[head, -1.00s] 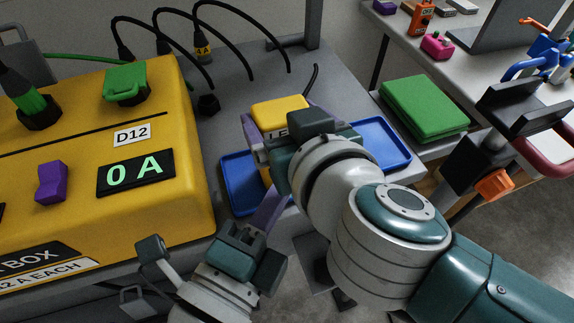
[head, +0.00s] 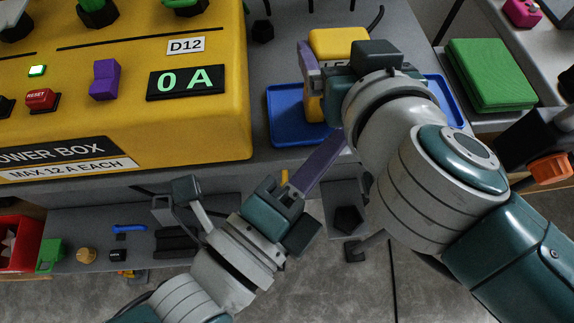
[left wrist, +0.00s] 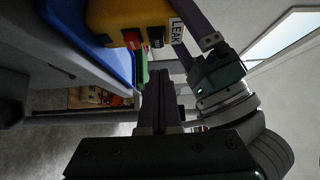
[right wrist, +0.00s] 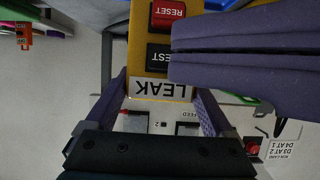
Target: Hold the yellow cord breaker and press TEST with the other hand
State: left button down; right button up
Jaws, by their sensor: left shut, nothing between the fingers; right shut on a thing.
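The yellow cord breaker (head: 338,43) is held above the blue tray (head: 285,137) by my right gripper (head: 326,75). Its purple fingers are closed on the breaker's sides. In the right wrist view the breaker (right wrist: 142,45) shows a red RESET button (right wrist: 168,12), a dark TEST button (right wrist: 158,57) and a LEAK label (right wrist: 160,88), all upside down. My left gripper (head: 335,148) is shut and empty, its purple fingers pointing at the breaker. In the right wrist view these fingers (right wrist: 178,62) cover part of TEST. I cannot tell whether they touch it.
The yellow power box (head: 215,130) fills the left, its display (head: 187,81) reading 0 A. A green folded cloth (head: 490,75) lies right of the tray. A lower shelf (head: 65,262) with small items and a red bin (head: 15,245) is at lower left.

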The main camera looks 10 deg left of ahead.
pick_arm(q)
jog(key=v, duration=0.9)
pick_arm(e)
jog(key=shift+s+d+f, duration=0.1)
jog(key=shift+f, duration=0.15)
pick_arm(q)
jog(key=shift+a+f, duration=0.1)
dwell(0.4)
pick_arm(e)
jog(key=o, duration=1.2)
jog(key=shift+c, duration=0.2)
jog(key=shift+o, duration=0.9)
jog(key=shift+r, duration=0.15)
